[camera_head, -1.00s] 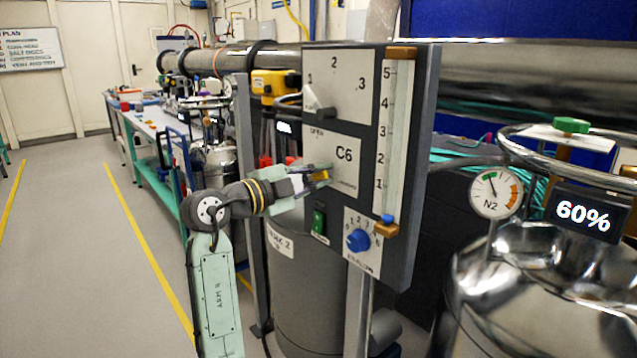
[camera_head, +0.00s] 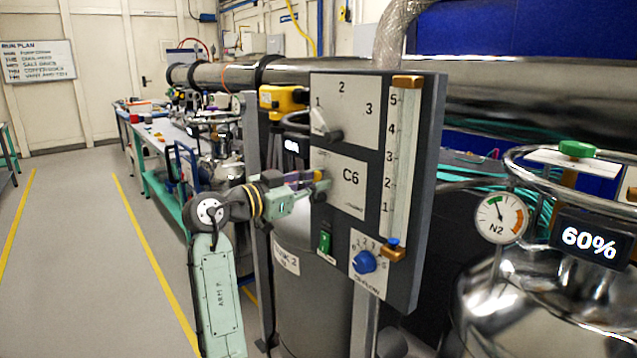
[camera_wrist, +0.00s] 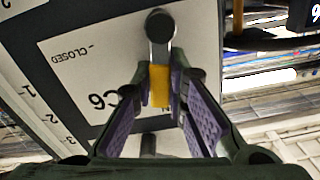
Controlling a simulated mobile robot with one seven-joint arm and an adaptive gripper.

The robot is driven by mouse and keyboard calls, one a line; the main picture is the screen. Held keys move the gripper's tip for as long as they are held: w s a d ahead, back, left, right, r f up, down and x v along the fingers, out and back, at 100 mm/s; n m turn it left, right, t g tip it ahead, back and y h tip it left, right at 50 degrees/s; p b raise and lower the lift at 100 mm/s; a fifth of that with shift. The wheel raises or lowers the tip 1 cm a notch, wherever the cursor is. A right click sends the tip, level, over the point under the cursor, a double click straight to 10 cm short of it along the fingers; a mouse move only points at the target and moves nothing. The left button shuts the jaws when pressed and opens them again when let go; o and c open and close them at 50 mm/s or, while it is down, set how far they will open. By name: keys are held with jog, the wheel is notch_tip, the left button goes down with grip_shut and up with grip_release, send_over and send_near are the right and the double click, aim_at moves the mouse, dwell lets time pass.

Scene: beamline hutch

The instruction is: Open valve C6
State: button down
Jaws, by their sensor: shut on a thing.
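Valve C6 is on the white C6 plate (camera_head: 352,195) of the upright grey panel. Its lever, with a yellow sleeve, is mostly hidden by my gripper in the head view. In the wrist view the lever's yellow sleeve (camera_wrist: 160,87) lies between the purple-padded fingers, and its round grey pivot end (camera_wrist: 160,26) shows beyond them. My gripper (camera_head: 319,183) is shut on the lever, at the left side of the plate; it also shows in the wrist view (camera_wrist: 168,82). The "CLOSED" mark is readable on the plate in the wrist view.
Above C6 is a 1-2-3 selector knob (camera_head: 325,126). Below are a green switch (camera_head: 325,242) and a blue flow knob (camera_head: 364,262). A flow tube (camera_head: 402,165) runs along the right. An N2 gauge (camera_head: 501,218) and shiny vessel (camera_head: 505,310) stand at right. The left aisle is clear.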

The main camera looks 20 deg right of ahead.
jog(key=shift+w+a+n+p, duration=0.15)
jog(key=shift+w+n+p, duration=0.2)
jog(key=shift+n, duration=0.65)
jog(key=c, duration=1.6)
grip_release()
jog(key=shift+a, duration=0.1)
jog(key=v, duration=1.1)
jog(key=shift+s+a, duration=0.1)
jog(key=shift+a, duration=0.3)
